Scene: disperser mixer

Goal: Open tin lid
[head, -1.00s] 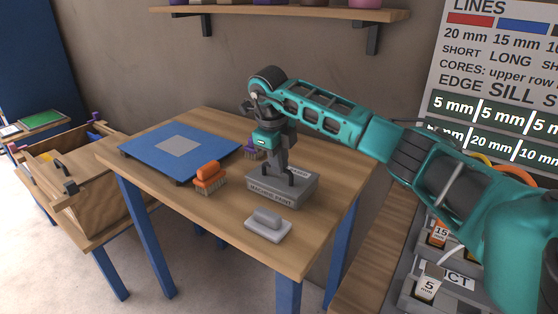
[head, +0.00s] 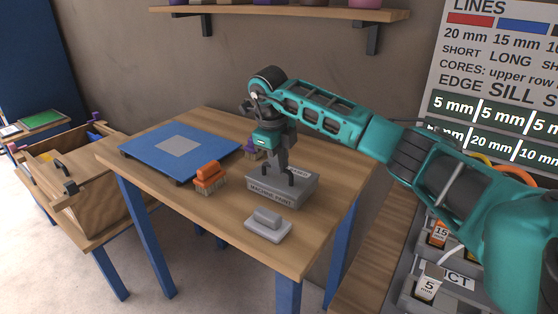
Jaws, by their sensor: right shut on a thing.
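My right gripper (head: 281,172) points down over the lid and is shut on the handle. The fingers partly hide the handle and the middle of the lid. I cannot tell whether there is a gap between lid and tin. My left gripper is not in view.
A wooden shelf (head: 290,14) hangs above.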

